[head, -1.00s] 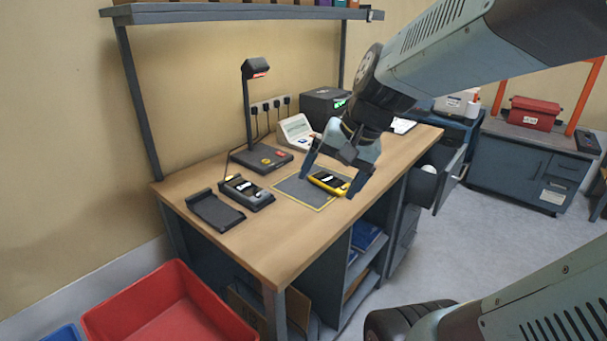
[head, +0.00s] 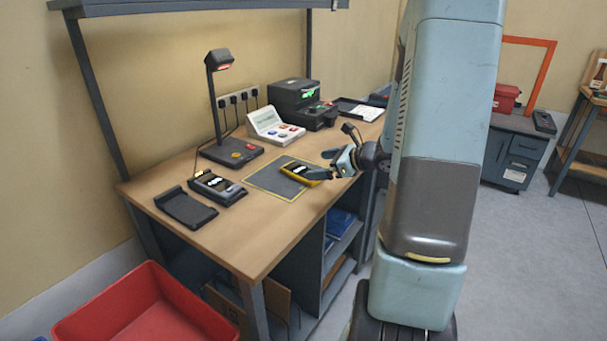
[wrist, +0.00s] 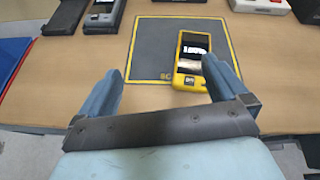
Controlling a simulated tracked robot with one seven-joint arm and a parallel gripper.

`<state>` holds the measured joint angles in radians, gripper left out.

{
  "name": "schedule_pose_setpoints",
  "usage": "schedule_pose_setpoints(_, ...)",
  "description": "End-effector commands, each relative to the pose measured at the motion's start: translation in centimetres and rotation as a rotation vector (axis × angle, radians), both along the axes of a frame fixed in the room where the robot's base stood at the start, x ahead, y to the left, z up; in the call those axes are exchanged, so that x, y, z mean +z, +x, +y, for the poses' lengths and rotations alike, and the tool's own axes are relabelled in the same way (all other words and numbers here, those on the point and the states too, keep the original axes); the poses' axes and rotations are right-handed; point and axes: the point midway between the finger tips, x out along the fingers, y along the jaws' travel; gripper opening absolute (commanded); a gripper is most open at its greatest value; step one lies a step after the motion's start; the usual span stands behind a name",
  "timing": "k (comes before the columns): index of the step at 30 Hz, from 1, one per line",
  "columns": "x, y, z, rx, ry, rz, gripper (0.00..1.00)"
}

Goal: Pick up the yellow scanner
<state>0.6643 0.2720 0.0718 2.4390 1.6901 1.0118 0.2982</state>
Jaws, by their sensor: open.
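The yellow scanner (head: 297,174) lies on the grey mat with a yellow border (head: 268,181), near the mat's right front edge. In the wrist view the scanner (wrist: 188,75) shows its dark face with white labels. My gripper (head: 327,164) is open and empty at the table's front edge, just to the right of the scanner in the head view. In the wrist view its fingers (wrist: 160,75) are spread. The scanner lies between their lines but closer to the right finger, which overlaps its right edge in the picture. I cannot tell whether they touch.
A dark scanner in a cradle (head: 216,187) and an empty black cradle (head: 186,207) stand left of the mat. Behind are a lamp stand (head: 231,153), a white button console (head: 272,127) and a black printer (head: 301,103). A red bin (head: 148,308) stands on the floor.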

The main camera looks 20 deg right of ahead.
Motion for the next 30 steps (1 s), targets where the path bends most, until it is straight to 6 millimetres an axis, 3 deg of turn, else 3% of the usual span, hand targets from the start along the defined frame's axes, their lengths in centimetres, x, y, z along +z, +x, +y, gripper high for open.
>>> schedule_pose_setpoints(3,-2.0,0.7,-3.0,-0.132,0.088,0.027,1.00)
schedule_pose_setpoints(9,-3.6,1.2,-5.3,-0.239,0.156,0.043,1.00)
schedule_pose_setpoints(24,-6.4,7.3,-2.5,-0.246,0.161,0.044,1.00)
schedule_pose_setpoints(30,-6.9,8.3,-2.0,-0.246,0.162,0.044,1.00)
